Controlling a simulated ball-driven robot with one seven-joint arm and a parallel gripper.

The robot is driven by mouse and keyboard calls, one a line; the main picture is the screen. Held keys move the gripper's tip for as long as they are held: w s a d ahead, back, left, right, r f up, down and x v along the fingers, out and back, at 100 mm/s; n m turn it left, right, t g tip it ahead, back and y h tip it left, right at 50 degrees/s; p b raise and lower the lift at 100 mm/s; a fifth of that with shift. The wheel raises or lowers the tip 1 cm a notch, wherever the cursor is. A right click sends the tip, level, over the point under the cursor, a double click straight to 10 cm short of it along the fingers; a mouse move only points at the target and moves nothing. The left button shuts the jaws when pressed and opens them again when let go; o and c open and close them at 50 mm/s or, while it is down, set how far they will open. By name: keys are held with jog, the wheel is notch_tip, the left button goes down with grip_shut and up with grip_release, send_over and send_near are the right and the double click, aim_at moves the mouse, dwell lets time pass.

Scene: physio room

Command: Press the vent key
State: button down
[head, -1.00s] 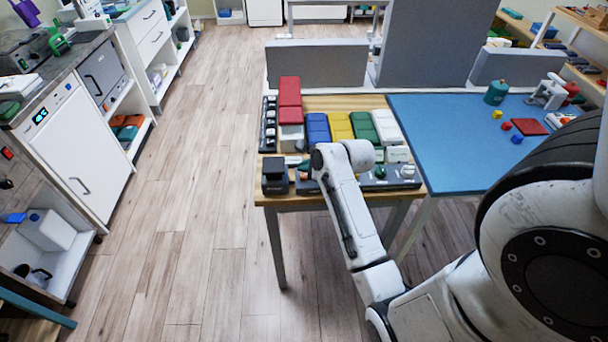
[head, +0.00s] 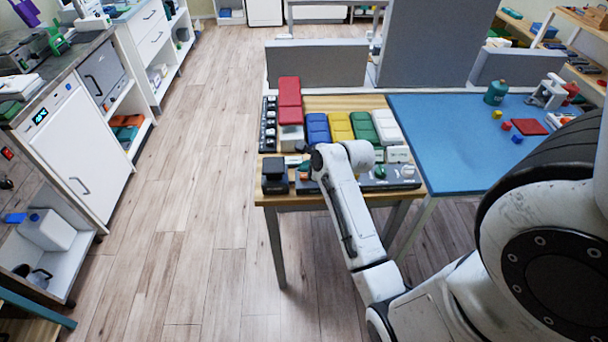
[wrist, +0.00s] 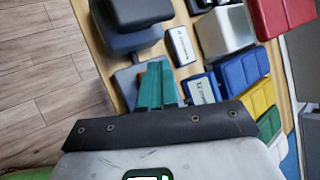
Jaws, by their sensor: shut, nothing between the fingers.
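My gripper (wrist: 155,85) shows in the wrist view as two green fingers pressed together, with nothing between them. They point down over a grey block (wrist: 125,76) beside a dark box (wrist: 140,12). A small white labelled block (wrist: 181,46) and a blue-edged labelled block (wrist: 203,88) lie to the right of the fingers. The label text is too small to read, so I cannot tell which part is the vent key. In the head view my wrist hides part of the wooden table's (head: 345,103) front row. Contact between fingers and block cannot be told.
Red (head: 290,98), blue (head: 317,127), yellow (head: 339,125) and green (head: 363,125) padded blocks stand behind. A dark box (head: 275,177) is at the table's front left. A blue-topped table (head: 445,135) adjoins on the right. The floor to the left is free.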

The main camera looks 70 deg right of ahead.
jog(key=shift+f, duration=0.9)
dwell(0.8)
jog(key=shift+r, duration=0.1)
jog(key=shift+r+p, duration=0.85)
jog(key=shift+p, duration=0.3)
notch_tip(320, 180, up, 3)
jog(key=p, duration=0.3)
jog(key=shift+r, duration=0.1)
jog(key=shift+r+p, duration=0.8)
jog(key=shift+r, duration=0.2)
jog(key=shift+a+f, duration=0.1)
jog(key=shift+f, duration=0.05)
dwell(1.0)
